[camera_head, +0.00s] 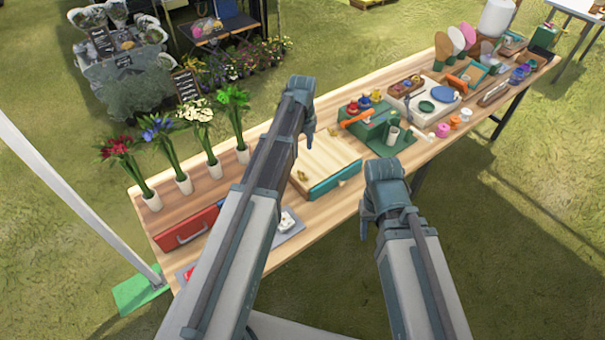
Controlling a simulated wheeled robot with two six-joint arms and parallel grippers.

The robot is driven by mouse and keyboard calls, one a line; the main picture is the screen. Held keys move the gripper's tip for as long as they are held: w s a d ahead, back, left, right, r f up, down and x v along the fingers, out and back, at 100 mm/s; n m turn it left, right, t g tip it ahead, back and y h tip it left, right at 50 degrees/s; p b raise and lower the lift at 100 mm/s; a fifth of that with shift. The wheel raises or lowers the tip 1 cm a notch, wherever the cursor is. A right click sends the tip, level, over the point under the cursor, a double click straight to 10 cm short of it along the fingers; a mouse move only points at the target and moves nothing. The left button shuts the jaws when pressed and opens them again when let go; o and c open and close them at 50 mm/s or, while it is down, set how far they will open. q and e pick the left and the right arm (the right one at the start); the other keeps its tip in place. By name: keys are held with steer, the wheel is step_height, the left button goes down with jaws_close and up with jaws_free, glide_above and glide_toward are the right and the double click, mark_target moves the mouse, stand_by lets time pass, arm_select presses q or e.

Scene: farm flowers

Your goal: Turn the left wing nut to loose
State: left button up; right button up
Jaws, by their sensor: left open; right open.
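A pale wooden board with a teal front edge (336,180), looking like a press, lies on the table. Small brass pieces, which look like wing nuts, show at its left corner (302,176), its front edge (343,183) and its back edge (332,131). They are too small to tell how tight they are. My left gripper (309,136) is open and points down over the back left part of the board, apart from the left brass piece. My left arm hides the board's left side. My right gripper (365,230) is open and empty, off the table's front edge.
Several flowers in white vases (183,184) and a red box (186,228) stand on the left of the wooden table (290,208). A green tool block (375,125) with an orange-handled tool stands just right of the board. Crowded items fill the right end.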

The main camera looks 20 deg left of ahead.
mark_target(303, 174)
arm_select(q)
step_height(303, 174, down, 13)
steer(key=b, duration=1.2)
steer(key=shift+r, duration=0.1)
jaws_close()
